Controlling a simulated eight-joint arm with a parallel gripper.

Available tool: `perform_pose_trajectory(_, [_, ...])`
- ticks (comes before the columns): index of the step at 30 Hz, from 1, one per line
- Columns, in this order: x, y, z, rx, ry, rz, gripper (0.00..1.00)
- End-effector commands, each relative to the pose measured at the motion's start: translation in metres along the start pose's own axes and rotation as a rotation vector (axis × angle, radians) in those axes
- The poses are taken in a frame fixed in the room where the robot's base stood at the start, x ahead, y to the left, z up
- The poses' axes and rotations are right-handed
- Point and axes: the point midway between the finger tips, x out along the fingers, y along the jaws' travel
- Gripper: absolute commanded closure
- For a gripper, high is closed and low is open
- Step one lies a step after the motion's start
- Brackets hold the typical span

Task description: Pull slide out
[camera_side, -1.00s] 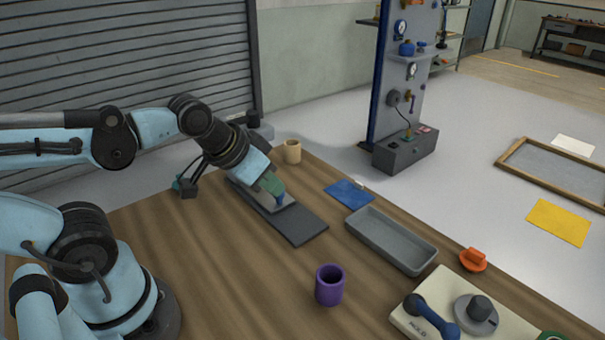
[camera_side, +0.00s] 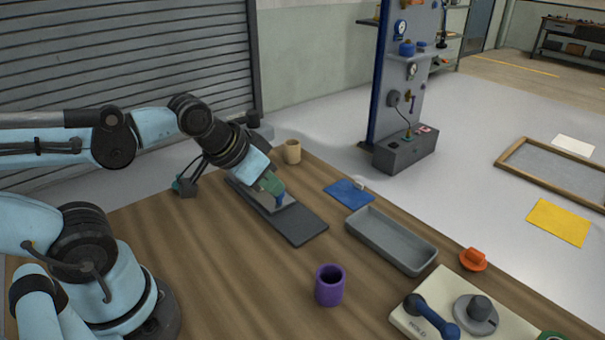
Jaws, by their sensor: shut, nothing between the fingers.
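The slide is a dark grey flat piece (camera_side: 302,228) lying on the wooden table, with a lighter grey plate (camera_side: 250,193) at its far left end. The gripper hides part of the lighter plate, and I cannot tell whether the fingers touch the knob.
A grey tray (camera_side: 428,252) and a blue cloth (camera_side: 347,191) lie right of the slide. A purple cup (camera_side: 330,287) stands in front, a tan mug (camera_side: 292,152) behind. An orange knob (camera_side: 473,260) and a beige panel (camera_side: 405,322) are at the right.

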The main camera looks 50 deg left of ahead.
Motion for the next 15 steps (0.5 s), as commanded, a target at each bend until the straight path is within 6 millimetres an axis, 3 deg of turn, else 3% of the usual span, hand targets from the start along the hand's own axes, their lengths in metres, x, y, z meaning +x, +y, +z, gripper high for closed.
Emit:
perform_pose_trajectory(6, [0.000, 0.000, 0.000, 0.000, 0.000, 0.000, 1.00])
perform_pose_trajectory(11, [-0.001, -0.002, -0.003, -0.020, -0.015, -0.005, 0.77])
perform_pose_trajectory(15, [-0.002, -0.011, -0.017, -0.106, -0.086, -0.024, 0.56])
